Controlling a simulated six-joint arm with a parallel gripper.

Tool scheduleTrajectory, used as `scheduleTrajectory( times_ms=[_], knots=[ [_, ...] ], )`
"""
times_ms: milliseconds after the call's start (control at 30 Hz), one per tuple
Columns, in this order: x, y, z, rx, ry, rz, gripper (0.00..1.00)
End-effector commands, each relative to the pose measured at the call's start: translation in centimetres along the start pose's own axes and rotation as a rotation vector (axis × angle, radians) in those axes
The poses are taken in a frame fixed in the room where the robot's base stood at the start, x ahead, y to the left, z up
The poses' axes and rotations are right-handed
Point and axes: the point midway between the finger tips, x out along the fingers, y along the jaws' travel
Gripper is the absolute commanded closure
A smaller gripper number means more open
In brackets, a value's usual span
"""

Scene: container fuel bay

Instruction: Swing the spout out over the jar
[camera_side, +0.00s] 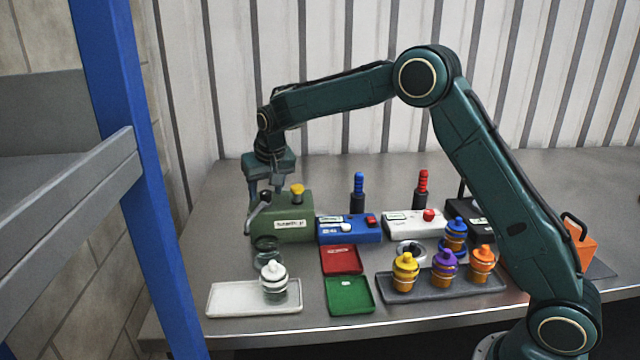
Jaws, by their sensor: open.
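A green dispenser box (291,227) with a small label stands at the left of the bench, with a yellow knob (297,190) on top. A dark arm with a grey end (258,212), which looks like the spout, sits at the box's left side. An open glass jar (267,254) stands in front of the box, just below that side. My gripper (267,190) is open and empty, pointing down at the box's upper left, close to the dark arm. I cannot tell whether a finger touches it; the box hides part of the fingertips.
A white tray (228,298) holds a white-lidded jar (273,277). Red (342,260) and green (349,294) trays lie in the middle. Blue (348,230) and white (405,222) boxes stand right of the dispenser. A dark tray (462,285) holds several coloured-lidded jars. A blue post (128,150) rises at left.

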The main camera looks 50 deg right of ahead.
Motion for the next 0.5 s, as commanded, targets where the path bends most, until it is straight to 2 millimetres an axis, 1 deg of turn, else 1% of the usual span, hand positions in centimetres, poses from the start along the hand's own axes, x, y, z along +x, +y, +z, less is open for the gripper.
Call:
scheduleTrajectory(
  times_ms=[267, 367, 500],
  knots=[
    [0.09, 0.0, -0.02, 0.0, 0.001, 0.0, 0.52],
    [0.08, 0.0, -0.02, 0.0, 0.0, 0.0, 0.7],
    [0.07, 0.0, -0.01, 0.0, 0.0, 0.0, 0.97]
  ],
)
